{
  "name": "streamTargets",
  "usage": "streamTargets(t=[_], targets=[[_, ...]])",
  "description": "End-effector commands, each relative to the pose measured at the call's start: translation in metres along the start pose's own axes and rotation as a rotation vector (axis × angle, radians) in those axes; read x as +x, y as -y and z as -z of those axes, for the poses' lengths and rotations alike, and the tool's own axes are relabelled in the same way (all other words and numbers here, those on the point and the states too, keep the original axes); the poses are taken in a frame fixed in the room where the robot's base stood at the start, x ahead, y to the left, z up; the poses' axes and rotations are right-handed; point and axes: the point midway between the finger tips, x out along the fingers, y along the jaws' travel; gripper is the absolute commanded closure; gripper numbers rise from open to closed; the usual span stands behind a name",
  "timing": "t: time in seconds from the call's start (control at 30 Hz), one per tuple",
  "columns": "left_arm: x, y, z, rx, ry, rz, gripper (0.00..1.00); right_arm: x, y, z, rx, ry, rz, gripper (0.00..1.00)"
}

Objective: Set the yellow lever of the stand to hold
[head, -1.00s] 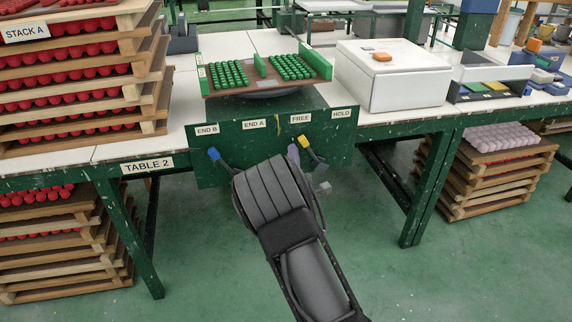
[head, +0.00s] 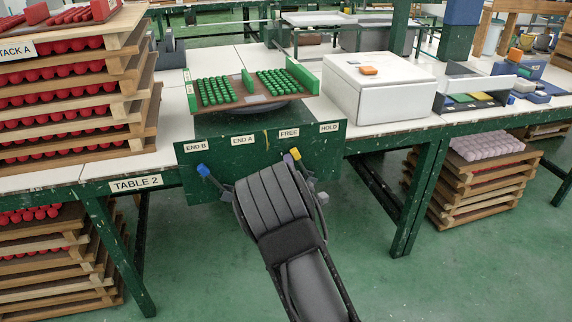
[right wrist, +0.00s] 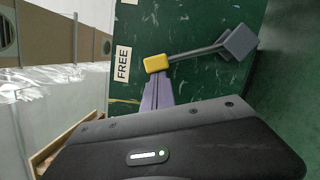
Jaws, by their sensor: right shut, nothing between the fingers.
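The yellow lever's knob (head: 295,154) is just below the FREE label (head: 289,133) on the green stand panel (head: 265,150). The HOLD label (head: 329,128) is farther right. In the right wrist view, the yellow knob (right wrist: 155,63) is beside the FREE label (right wrist: 122,65), its grey rod running to a grey block. My right gripper (right wrist: 159,90) is shut and empty, its purple-grey fingers right against or very near the knob, on its END A side; contact is unclear. In the head view my right arm mostly hides the fingers. My left gripper is out of view.
A blue lever (head: 203,170) is left, below END B. A tray of green pieces (head: 245,105) sits above the panel. A white box (head: 378,88) stands on the table to the right. Stack A (head: 75,90) is at left.

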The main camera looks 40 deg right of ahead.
Motion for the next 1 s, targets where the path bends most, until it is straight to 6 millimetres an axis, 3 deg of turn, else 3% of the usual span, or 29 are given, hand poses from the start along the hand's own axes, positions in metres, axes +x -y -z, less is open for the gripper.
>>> streamTargets(t=[0.5, 1.0], targets=[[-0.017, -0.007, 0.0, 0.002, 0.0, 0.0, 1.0, 0.013, -0.004, -0.054, 0.427, 0.007, 0.104, 1.0], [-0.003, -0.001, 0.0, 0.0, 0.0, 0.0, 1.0, 0.023, 0.017, -0.096, 0.817, 0.005, 0.203, 1.0]])
